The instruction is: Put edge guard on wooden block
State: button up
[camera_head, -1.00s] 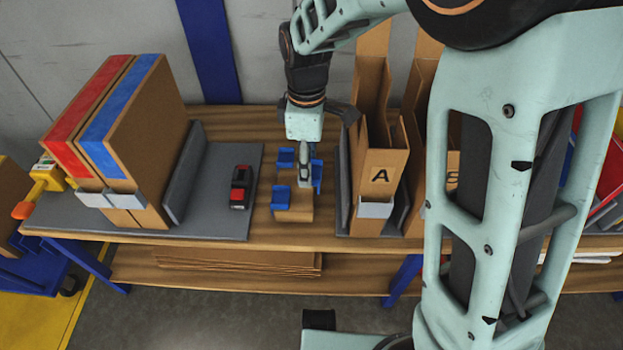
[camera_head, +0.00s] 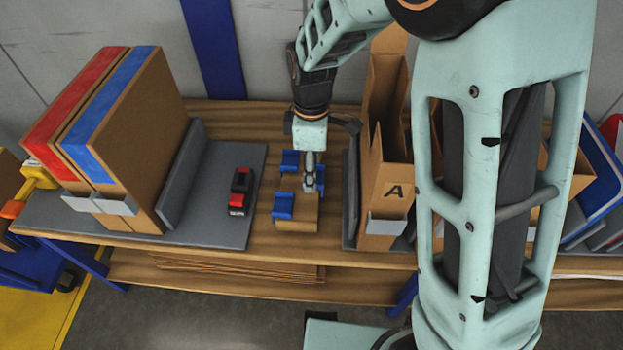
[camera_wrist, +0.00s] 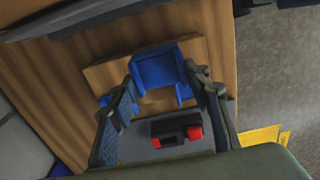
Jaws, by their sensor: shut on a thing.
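The wooden block (camera_head: 303,222) lies on the wooden bench top, between a grey mat and a grey upright plate. One blue edge guard (camera_head: 290,161) is at its far left corner, and another blue edge guard (camera_head: 284,206) is at its near left corner. My gripper (camera_head: 310,184) points down over the block's right side, shut on a third blue edge guard (camera_head: 321,180).
A black and red battery-like object (camera_head: 240,191) lies on the grey mat (camera_head: 228,160) to the left. Tall cardboard boxes (camera_head: 140,130) with red and blue tops stand farther left. A cardboard bin marked A (camera_head: 390,190) stands close on the right.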

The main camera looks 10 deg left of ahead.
jog(key=shift+f+b, duration=0.3)
jog(key=shift+f, duration=1.15)
jog(key=shift+f, duration=0.1)
jog(key=shift+f+b, duration=0.4)
jog(key=shift+f, duration=0.15)
jog(key=o, duration=1.3)
jog(key=shift+r, duration=0.15)
notch_tip(320, 180, up, 13)
jog(key=p, duration=0.3)
jog(key=shift+p, duration=0.3)
jog(key=shift+s, duration=0.1)
